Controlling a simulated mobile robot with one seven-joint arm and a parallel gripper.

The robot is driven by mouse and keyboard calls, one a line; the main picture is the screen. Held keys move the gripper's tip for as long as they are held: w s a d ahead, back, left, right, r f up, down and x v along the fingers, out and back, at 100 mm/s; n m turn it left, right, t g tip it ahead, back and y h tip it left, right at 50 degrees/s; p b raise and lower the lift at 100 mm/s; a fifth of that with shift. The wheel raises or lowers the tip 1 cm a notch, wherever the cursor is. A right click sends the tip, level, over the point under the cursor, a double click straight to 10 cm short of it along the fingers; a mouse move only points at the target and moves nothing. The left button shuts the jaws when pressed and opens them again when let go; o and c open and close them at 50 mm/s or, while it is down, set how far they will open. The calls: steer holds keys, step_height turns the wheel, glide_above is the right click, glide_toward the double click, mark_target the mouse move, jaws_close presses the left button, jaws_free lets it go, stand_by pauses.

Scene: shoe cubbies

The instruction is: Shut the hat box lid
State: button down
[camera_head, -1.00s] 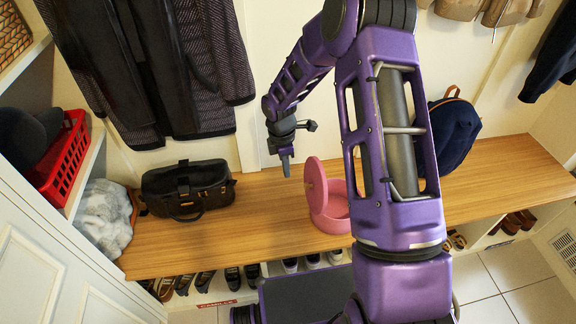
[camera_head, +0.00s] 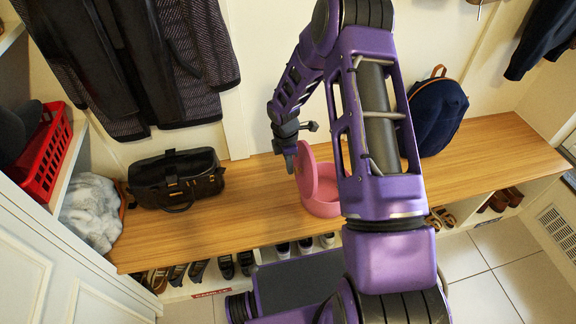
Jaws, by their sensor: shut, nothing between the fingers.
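The pink round hat box (camera_head: 322,205) sits on the wooden bench, partly hidden behind my purple arm. Its lid (camera_head: 306,174) stands up nearly vertical on the left side of the box, so the box is open. My gripper (camera_head: 290,170) points down just left of the raised lid, on its outer side. The gripper is shut and empty. It looks very close to the lid, but I cannot tell whether they touch.
A black handbag (camera_head: 176,179) stands on the bench at the left, and a dark blue backpack (camera_head: 436,112) at the right. The wooden bench (camera_head: 245,205) is clear between handbag and box. Coats (camera_head: 150,60) hang above. Shoes (camera_head: 226,266) fill the cubbies below.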

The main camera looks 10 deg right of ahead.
steer(key=shift+r, duration=0.1)
steer(key=shift+d+y+p, duration=0.3)
steer(key=shift+d, duration=0.05)
